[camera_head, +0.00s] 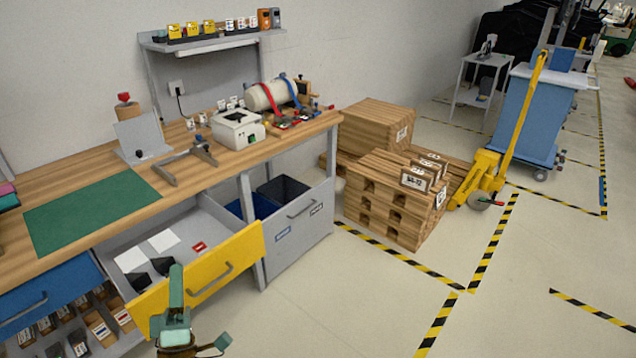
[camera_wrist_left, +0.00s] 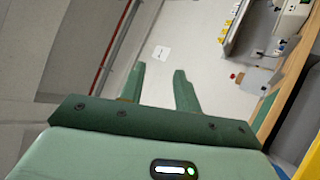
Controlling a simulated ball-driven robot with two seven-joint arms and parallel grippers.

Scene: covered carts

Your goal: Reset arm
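My left gripper (camera_head: 197,318) is at the bottom of the head view, in front of the open drawer with the yellow front (camera_head: 205,268). In the left wrist view its two green fingers (camera_wrist_left: 160,88) stand apart with nothing between them, so it is open and empty. That view looks past the fingers to a pale wall and the workbench side at the right. My right gripper is in neither view.
The wooden workbench (camera_head: 85,177) bears a green mat (camera_head: 90,210), a clamp and a white printer (camera_head: 237,129). The pulled-out drawer holds white cards and black bins. Stacked wooden pallets (camera_head: 385,205) and a yellow pallet jack (camera_head: 487,170) stand right. Floor at lower right is clear.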

